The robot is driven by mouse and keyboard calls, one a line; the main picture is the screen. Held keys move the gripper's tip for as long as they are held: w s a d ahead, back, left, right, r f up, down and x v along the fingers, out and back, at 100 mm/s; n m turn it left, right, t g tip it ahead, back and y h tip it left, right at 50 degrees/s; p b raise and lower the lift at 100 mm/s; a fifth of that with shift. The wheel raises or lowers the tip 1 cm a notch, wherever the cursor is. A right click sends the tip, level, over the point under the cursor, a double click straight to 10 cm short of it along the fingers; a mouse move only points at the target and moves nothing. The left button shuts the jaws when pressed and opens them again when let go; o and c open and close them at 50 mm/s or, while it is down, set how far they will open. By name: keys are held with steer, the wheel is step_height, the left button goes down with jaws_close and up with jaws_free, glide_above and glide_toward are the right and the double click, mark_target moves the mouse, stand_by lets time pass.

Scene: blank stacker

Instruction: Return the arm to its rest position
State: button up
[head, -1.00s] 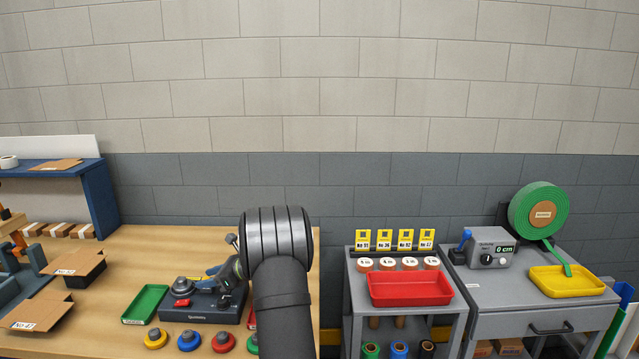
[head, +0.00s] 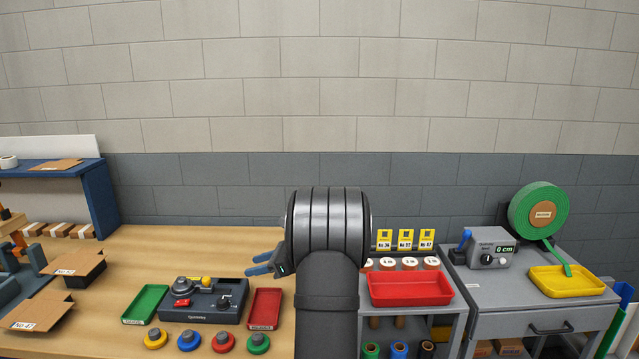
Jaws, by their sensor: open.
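My gripper (head: 262,264) shows in the head view just left of my dark arm. Its two blue fingers point left and stand apart, with nothing seen between them. It is above the wooden bench, right of and a little higher in the picture than the black device (head: 203,309). My arm's thick black joint and link rise at the picture's middle and hide part of the bench's right end and one yellow card.
A green tray (head: 146,304) and a red tray (head: 265,308) flank the device. Several coloured rings (head: 222,341) lie in front. Right stand a cart with a red bin (head: 410,288) and a grey table with a yellow tray (head: 566,281) and green reel (head: 538,211). Open boxes (head: 76,264) lie left.

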mark_target(209, 278)
steer(key=x, duration=1.6)
steer(key=shift+a+f, duration=0.2)
steer(key=shift+w+d+f, duration=0.1)
steer(key=shift+w+f, duration=0.05)
steer(key=f+v, duration=0.1)
steer(key=v, duration=1.9)
steer(key=s+f+n+g+h, duration=0.1)
steer(key=f+n+h, duration=0.1)
steer(key=n, duration=0.1)
steer(key=s+f+n+h, duration=0.1)
steer(key=f+n+h, duration=0.1)
steer(key=n, duration=0.2)
steer(key=s+f+n+g+h, duration=0.1)
steer(key=s+n+h, duration=0.1)
steer(key=n+h, duration=0.1)
steer(key=shift+s+a+f+n+g, duration=0.1)
steer(key=shift+a+f+n+g, duration=0.2)
steer(key=shift+a+f+n, duration=0.1)
steer(key=n, duration=0.1)
steer(key=n+h, duration=0.1)
steer(key=h, duration=0.1)
steer(key=shift+s+d+f+n, duration=0.1)
steer(key=shift+d+f+n, duration=0.2)
steer(key=shift+d+n, duration=0.1)
steer(key=n+h, duration=0.2)
steer(key=n, duration=0.1)
steer(key=shift+d+t, duration=0.4)
